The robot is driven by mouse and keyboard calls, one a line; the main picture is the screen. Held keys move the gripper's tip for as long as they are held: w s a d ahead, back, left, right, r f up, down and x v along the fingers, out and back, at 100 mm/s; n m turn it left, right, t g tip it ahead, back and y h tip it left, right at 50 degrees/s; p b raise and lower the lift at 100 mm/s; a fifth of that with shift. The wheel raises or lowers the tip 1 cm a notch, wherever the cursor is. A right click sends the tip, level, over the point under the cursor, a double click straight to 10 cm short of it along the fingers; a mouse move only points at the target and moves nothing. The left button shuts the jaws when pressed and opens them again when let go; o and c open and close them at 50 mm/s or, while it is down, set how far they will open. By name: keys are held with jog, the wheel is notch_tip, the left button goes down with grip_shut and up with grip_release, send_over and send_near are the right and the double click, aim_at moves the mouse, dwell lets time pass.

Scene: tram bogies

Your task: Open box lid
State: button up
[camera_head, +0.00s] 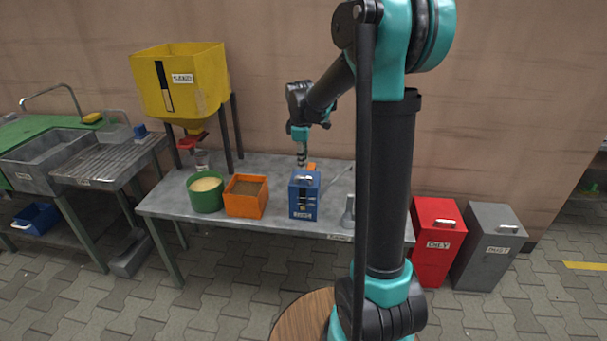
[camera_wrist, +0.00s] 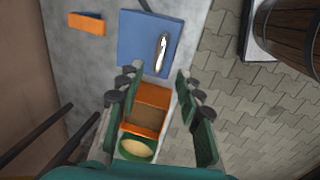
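The blue box (camera_head: 304,197) stands upright on the grey table (camera_head: 160,206). Its lid (camera_head: 306,180) looks shut and has a silver handle. In the wrist view the blue lid (camera_wrist: 136,44) lies beyond the fingertips, with the handle (camera_wrist: 161,52) near its right side. My gripper (camera_head: 301,160) points down above the table, above and slightly behind the box. In the wrist view my gripper (camera_wrist: 159,75) has its fingers spread wide with nothing between them. It is apart from the handle.
An orange bin (camera_head: 246,196) and a green tub (camera_head: 206,193) stand left of the box. A small orange item (camera_wrist: 87,24) lies behind it. A grey bottle-like item (camera_head: 348,213) stands to its right. A yellow sand hopper (camera_head: 181,82) rises at the back left.

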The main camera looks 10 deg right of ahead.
aim_at(303, 177)
jog(key=f, duration=0.2)
jog(key=w+f, duration=0.1)
jog(key=f, duration=0.4)
jog(key=shift+w+d+f, duration=0.2)
jog(key=shift+d, duration=0.05)
grip_shut()
